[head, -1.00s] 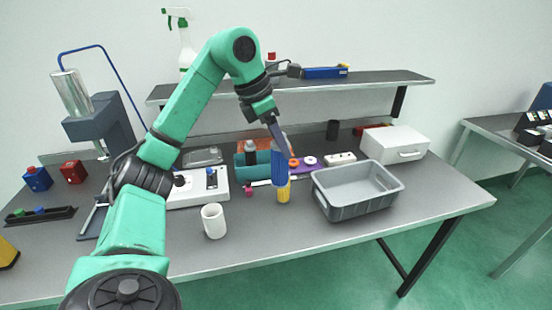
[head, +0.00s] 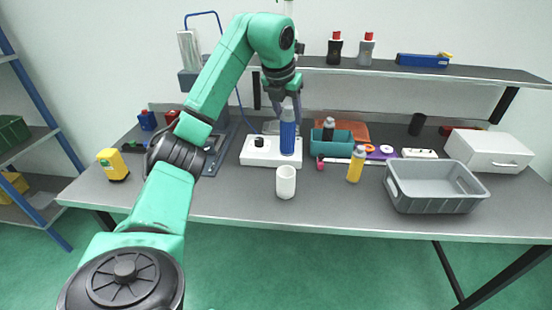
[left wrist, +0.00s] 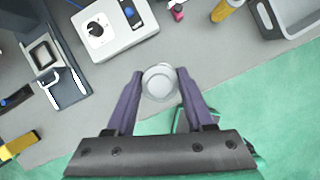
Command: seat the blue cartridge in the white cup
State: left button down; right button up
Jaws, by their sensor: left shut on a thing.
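My left gripper (head: 287,101) is shut on the upper end of the blue cartridge (head: 287,134) and holds it upright. The white cup (head: 286,184) stands on the table below the cartridge in the head view, with a small gap between the cartridge's lower end and the cup's rim. In the left wrist view, a pale round top (left wrist: 159,80) sits between the fingertips of my left gripper (left wrist: 158,84); the blue body is hidden there. A white shape under it may be the cup, mostly hidden. My right gripper is not in view.
A white device with a black knob (head: 259,143) stands behind the cup. A yellow bottle (head: 356,166) and a grey bin (head: 436,200) stand to the right, a teal box (head: 341,136) behind. The table front left of the cup is clear.

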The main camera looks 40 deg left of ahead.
pick_arm(q)
notch_tip(320, 180, down, 16)
jog(key=shift+r, duration=0.15)
jog(key=shift+c, duration=1.4)
grip_release()
jog(key=v, duration=1.2)
jog(key=shift+b, duration=0.45)
jog(key=shift+s, duration=0.1)
